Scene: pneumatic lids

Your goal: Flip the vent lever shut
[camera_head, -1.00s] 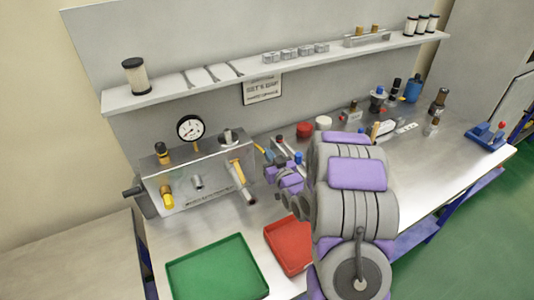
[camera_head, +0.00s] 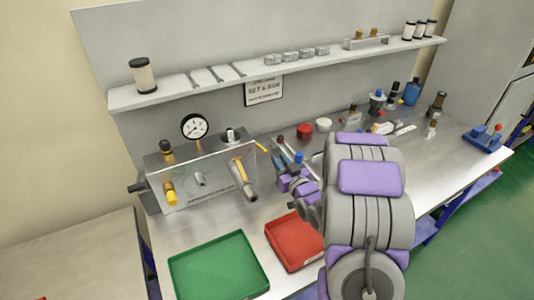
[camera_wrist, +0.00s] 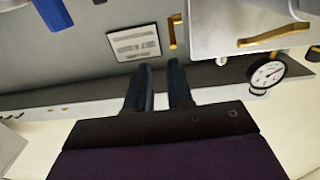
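A grey metal box (camera_head: 205,170) with a dial gauge (camera_head: 195,126) stands on the bench at the left. A yellow-handled valve (camera_head: 240,170) is on its right front, and a small yellow bar (camera_head: 261,146) shows just beyond its right side. I cannot tell which is the vent lever. In the wrist view, a yellow handle (camera_wrist: 272,40) lies across the box and a yellow bracket-shaped piece (camera_wrist: 172,36) is beyond the fingertips. My gripper (camera_wrist: 159,67) is open and empty, its fingers a small gap apart. In the head view it is right of the box, partly hidden by my arm.
A green tray (camera_head: 219,292) and a red tray (camera_head: 273,230) lie in front. A shelf (camera_head: 275,70) runs along the back wall above a sign (camera_head: 263,90). Red and white caps and bottles stand behind my arm.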

